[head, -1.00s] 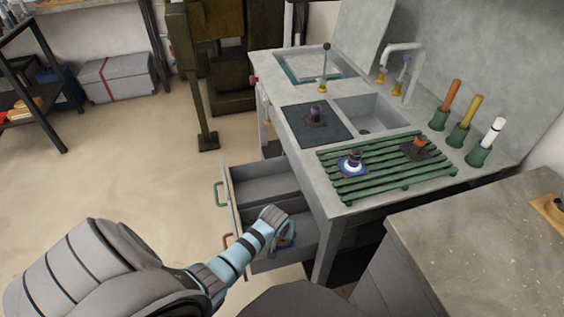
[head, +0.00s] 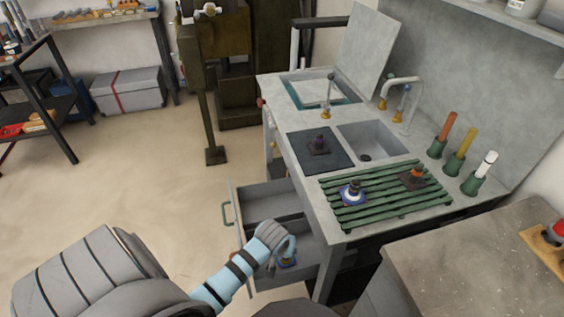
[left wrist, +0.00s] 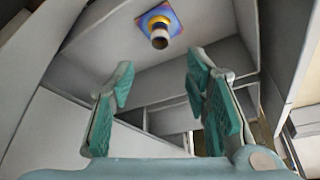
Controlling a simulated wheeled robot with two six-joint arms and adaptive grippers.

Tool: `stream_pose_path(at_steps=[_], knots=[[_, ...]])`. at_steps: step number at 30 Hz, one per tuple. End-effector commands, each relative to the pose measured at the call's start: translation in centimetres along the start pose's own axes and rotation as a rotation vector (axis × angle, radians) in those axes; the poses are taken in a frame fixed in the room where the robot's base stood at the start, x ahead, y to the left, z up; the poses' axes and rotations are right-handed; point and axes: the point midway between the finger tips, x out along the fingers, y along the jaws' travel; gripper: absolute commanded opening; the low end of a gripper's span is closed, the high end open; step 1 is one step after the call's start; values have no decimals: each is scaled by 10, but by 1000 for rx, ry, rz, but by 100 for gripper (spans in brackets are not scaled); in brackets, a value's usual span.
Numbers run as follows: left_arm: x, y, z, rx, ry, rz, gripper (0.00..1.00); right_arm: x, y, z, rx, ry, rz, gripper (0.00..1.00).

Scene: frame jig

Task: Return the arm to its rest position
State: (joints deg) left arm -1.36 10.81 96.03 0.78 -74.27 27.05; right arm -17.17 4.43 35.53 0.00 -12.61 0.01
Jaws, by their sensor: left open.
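My left gripper (head: 281,254) is at the open lower drawer (head: 316,249) in the head view. In the left wrist view its two teal-padded fingers (left wrist: 163,95) are spread apart with nothing between them. A small piece with a blue-purple square base and a yellow and brown stem (left wrist: 160,28) sits on the drawer floor beyond the fingertips, apart from them. My right gripper is in neither view.
The drawers stick out left of the grey bench, under a green slatted rack (head: 385,205) holding two pieces. A dark mat (head: 318,158) bears another piece beside a sink (head: 372,142). A counter (head: 465,255) stands at right. Open floor (head: 130,180) lies left.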

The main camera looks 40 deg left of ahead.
Motion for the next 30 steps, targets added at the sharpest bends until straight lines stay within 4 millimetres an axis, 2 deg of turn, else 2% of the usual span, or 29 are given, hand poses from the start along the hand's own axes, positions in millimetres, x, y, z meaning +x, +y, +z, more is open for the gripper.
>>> stream_pose_path(at_steps=[11,14,17,24,30], knots=[[1,0,1,2,0,1,43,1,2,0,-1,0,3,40],[-7,0,12,39,-5,6,43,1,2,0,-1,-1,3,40],[-25,-1,37,123,-16,18,43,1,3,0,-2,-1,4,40],[-93,-8,101,358,-41,56,43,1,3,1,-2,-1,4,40],[-146,-17,137,503,-55,82,43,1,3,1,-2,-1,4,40]])
